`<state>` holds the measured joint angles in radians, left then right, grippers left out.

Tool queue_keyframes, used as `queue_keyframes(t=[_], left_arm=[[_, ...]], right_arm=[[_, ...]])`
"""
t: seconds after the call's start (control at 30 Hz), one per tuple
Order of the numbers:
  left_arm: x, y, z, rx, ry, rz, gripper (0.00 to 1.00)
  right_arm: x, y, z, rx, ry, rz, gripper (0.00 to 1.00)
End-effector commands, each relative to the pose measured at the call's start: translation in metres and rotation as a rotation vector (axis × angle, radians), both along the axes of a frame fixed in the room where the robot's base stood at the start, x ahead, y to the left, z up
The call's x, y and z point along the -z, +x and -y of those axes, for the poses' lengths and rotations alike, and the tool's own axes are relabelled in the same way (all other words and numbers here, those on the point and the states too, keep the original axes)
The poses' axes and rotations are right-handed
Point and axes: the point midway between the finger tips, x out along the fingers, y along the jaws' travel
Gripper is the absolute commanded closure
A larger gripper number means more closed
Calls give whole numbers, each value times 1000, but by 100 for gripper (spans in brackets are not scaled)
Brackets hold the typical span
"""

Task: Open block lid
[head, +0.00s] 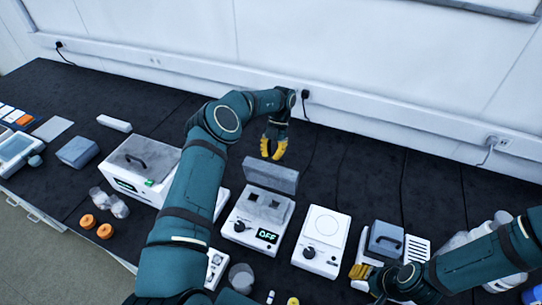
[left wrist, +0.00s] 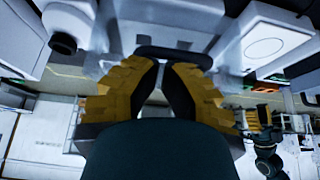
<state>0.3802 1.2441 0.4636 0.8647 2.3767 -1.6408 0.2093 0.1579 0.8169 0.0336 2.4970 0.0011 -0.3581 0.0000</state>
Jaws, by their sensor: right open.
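The block heater (head: 249,228) is a white unit with a knob and a display reading OFF. Its grey lid (head: 271,177) stands raised at the back, and the block wells show in front of it. My left gripper (head: 271,157) is at the lid's top edge, its yellow fingers pointing down. In the left wrist view, the fingertips (left wrist: 162,64) are close together at a dark handle (left wrist: 180,55); whether they grip it is unclear. My right gripper (head: 359,271) is open, low at the right, beside another unit with a grey handled lid (head: 384,240).
A white plate unit (head: 321,238) stands right of the block heater. A larger white box with a handled grey lid (head: 136,160) stands left, partly behind my left arm. Orange rings (head: 95,226) and clear vessels lie nearby. A wall rail with cables runs behind the dark bench.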

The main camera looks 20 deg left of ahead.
Motion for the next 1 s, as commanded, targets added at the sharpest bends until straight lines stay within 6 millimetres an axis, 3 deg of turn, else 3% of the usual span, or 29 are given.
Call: queue_keyframes(t=[0.47, 0.8, 1.0], left_arm=[[-5, 3, 0, 0, 0, 2, 100], [-45, 25, -1, -1, 1, 2, 100], [-58, 33, -1, -1, 1, 1, 100]], right_arm=[[0, 0, 0, 0, 0, 0, 53], [0, 0, 0, 0, 0, 0, 53], [0, 0, 0, 0, 0, 0, 53]])
